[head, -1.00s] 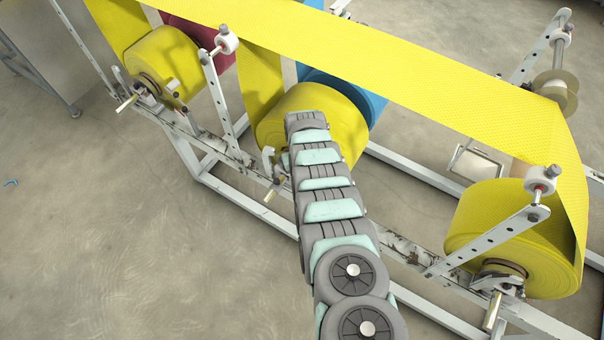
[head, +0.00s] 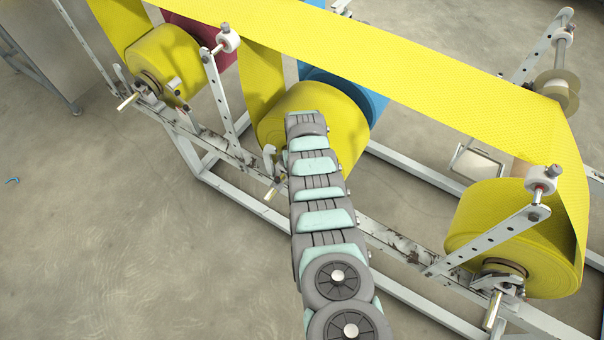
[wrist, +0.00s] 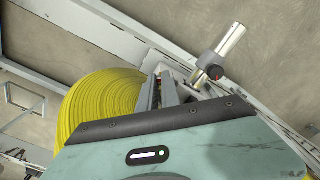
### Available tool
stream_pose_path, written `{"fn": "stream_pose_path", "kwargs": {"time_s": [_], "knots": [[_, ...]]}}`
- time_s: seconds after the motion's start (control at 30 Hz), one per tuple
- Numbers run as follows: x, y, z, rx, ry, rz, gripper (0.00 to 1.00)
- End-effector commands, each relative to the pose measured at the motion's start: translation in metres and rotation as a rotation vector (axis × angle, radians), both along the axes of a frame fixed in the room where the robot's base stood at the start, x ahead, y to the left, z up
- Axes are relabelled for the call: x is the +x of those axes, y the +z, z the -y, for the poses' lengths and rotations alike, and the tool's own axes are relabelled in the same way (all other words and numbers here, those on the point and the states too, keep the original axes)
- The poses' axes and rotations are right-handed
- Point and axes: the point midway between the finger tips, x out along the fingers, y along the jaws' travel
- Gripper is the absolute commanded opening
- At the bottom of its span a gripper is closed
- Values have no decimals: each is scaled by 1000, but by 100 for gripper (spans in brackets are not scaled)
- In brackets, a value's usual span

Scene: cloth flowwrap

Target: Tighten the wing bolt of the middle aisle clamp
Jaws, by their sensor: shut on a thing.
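The middle yellow roll (head: 315,112) sits on its shaft behind my arm in the head view. Part of the middle aisle clamp (head: 268,158) shows left of my arm, with the brass shaft end (head: 272,192) below it. In the wrist view the roll (wrist: 100,105) is on the left and the bright shaft end (wrist: 233,40) is at upper right, by a grey clamp part (wrist: 210,66). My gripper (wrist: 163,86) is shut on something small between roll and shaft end. The wing bolt is hidden by the fingers, and my arm hides the gripper in the head view.
Yellow rolls with similar clamps stand at left (head: 165,65) and right (head: 510,240). A perforated upright (head: 222,100) rises left of the middle clamp. The white frame rail (head: 390,243) runs below. Yellow web (head: 400,60) passes overhead. Open floor (head: 110,220) lies at front left.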

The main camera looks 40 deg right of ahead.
Motion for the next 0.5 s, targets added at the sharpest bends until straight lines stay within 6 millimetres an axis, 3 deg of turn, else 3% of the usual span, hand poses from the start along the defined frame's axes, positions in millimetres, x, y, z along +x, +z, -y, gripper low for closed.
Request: {"fn": "stream_pose_path", "kwargs": {"time_s": [0.5], "knots": [[1, 0, -1, 0, -52, 0, 0]]}}
